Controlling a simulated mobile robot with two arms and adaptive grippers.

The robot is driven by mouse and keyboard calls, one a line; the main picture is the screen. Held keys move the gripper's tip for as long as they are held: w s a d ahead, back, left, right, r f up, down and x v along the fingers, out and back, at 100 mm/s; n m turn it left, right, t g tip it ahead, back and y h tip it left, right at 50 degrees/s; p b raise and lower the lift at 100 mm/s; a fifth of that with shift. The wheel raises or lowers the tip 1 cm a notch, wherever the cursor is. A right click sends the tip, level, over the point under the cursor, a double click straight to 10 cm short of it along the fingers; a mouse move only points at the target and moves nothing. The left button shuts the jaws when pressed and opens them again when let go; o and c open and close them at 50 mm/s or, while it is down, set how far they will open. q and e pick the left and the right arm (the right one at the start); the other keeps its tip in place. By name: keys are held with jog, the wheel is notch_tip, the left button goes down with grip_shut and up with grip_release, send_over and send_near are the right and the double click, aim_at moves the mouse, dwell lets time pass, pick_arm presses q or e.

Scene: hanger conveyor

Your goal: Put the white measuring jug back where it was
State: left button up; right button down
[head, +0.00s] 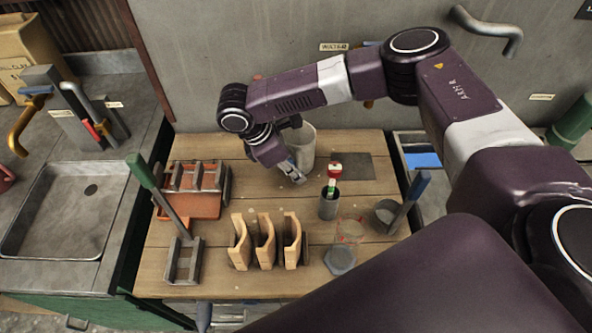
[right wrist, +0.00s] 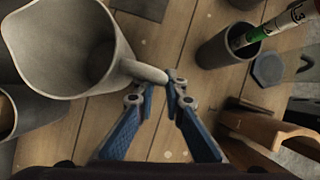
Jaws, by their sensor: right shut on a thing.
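The white measuring jug (head: 303,145) is upright near the back of the wooden table, by the wall, partly hidden by my right arm. In the right wrist view the jug (right wrist: 62,45) looks empty, with its handle (right wrist: 148,72) reaching to my right gripper (right wrist: 177,82). My right gripper (head: 298,172) is shut on the end of that handle. I cannot tell whether the jug's base touches the table. A dark square patch (head: 352,167) lies on the table just right of the jug. My left gripper is not in view.
A grey cup (head: 328,207) with a red, white and green stick stands in front of the jug. Wooden holders (head: 265,240), a clear beaker (head: 350,233) and a grey pot (head: 385,214) are nearer. A reddish tray with a rack (head: 190,205) is left.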

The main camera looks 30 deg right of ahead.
jog(key=c, duration=2)
grip_release()
jog(key=shift+f, duration=0.1)
jog(key=shift+b+v, duration=1.45)
jog(key=shift+v, duration=4.75)
jog(key=shift+f, duration=0.1)
